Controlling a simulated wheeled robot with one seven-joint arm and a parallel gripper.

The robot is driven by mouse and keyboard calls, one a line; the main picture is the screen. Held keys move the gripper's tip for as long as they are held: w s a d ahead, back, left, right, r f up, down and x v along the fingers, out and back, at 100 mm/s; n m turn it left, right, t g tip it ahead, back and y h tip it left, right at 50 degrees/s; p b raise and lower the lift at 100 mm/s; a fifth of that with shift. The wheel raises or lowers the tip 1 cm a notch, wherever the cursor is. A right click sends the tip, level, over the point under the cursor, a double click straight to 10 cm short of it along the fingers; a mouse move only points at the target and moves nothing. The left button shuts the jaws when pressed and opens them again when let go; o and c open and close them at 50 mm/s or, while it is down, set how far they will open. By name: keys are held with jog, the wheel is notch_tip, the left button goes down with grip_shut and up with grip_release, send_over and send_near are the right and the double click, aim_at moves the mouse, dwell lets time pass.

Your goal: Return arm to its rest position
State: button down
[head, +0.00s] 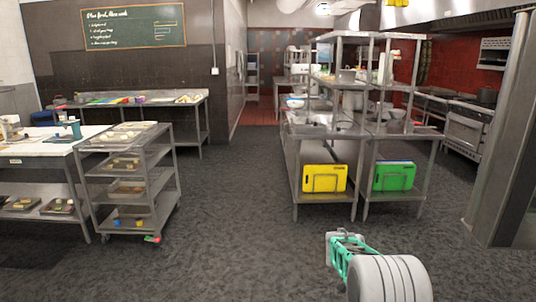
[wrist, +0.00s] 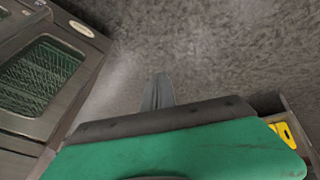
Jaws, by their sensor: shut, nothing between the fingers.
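My gripper (wrist: 159,80) shows in the wrist view as one narrow grey pair of fingers pressed together beyond a dark band and a green body. The fingers are shut and empty, with bare grey floor beyond them. In the head view my arm shows at the bottom right as a teal link and a white ribbed round part. I cannot make out the fingertips there.
In the head view a steel rack cart (head: 127,187) stands at the left, and a steel shelf unit (head: 290,155) with yellow (head: 324,178) and green boards (head: 394,176) is ahead. Open floor (head: 235,220) lies between. The wrist view shows an oven (wrist: 40,75) at left.

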jog(key=s+a+r+n+g+y, duration=0.15)
jog(key=s+a, duration=0.35)
jog(key=s, duration=0.5)
jog(key=s+a+r+n+g+y, duration=0.1)
jog(key=s+a+n+y, duration=0.15)
jog(key=s+a, duration=0.55)
jog(key=s+a+r+n+g+y, duration=0.1)
jog(key=s+a+r+n, duration=0.15)
jog(key=s, duration=0.95)
notch_tip(320, 180, up, 10)
jog(key=a+n+t, duration=0.1)
jog(key=a+t, duration=0.1)
jog(key=t, duration=0.3)
jog(key=shift+w+f, duration=0.15)
jog(key=shift+a, duration=0.2)
